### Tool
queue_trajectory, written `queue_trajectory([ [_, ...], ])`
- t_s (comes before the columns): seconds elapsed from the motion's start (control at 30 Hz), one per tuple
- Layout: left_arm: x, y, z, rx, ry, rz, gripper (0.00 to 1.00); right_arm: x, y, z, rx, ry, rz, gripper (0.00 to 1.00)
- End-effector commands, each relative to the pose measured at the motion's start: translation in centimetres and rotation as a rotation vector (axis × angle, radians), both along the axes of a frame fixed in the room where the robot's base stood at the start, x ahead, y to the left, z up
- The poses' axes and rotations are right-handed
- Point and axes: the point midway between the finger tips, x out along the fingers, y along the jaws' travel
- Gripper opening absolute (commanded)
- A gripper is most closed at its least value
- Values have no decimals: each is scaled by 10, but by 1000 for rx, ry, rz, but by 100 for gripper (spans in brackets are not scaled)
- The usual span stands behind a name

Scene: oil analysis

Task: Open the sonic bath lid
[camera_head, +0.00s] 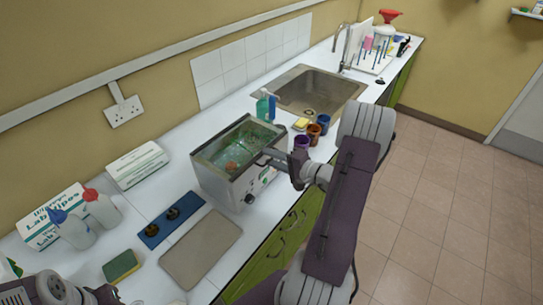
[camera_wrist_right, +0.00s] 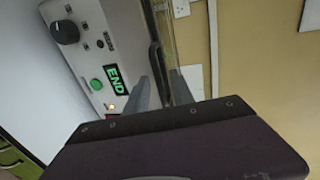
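The sonic bath (camera_head: 221,185) is a grey metal box on the white counter, with a dark-rimmed top. Its lid (camera_head: 236,143) looks see-through and lies flat over the basin; greenish contents and an orange-red thing show below. My right gripper (camera_head: 272,158) is at the bath's front upper edge. In the right wrist view its two fingers (camera_wrist_right: 160,92) stand apart on either side of the dark lid handle (camera_wrist_right: 156,62); I cannot tell whether they touch it. The panel display (camera_wrist_right: 117,80) reads END. My left gripper (camera_head: 105,294) is partly cut off at the bottom left.
Purple, brown and blue jars (camera_head: 314,131) stand right of the bath, near the sink (camera_head: 310,92). A blue holder (camera_head: 171,221), a grey-brown mat (camera_head: 201,249), a sponge (camera_head: 120,266), wash bottles (camera_head: 101,209) and wipes boxes (camera_head: 137,165) lie to the left.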

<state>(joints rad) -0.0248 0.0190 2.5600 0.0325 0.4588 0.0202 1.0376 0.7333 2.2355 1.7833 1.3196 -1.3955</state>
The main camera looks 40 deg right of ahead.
Motion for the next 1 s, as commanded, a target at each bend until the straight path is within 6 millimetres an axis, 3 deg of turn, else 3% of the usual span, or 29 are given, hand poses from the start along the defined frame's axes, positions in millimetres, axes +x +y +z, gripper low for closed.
queue_trajectory([
  [0.23, 0, 0, 0, 0, 0, 0, 36, 2, 1, -1, 0, 0, 1, 29],
  [0.27, 0, 0, 0, 0, 0, 0, 36, 2, 1, -1, 0, 0, 1, 26],
  [0.37, 0, 0, 0, 0, 0, 0, 36, 2, 1, -1, 0, 0, 1, 0],
  [1.0, 0, 0, 0, 0, 0, 0, 36, 2, 1, -1, 1, 1, 1, 0],
])
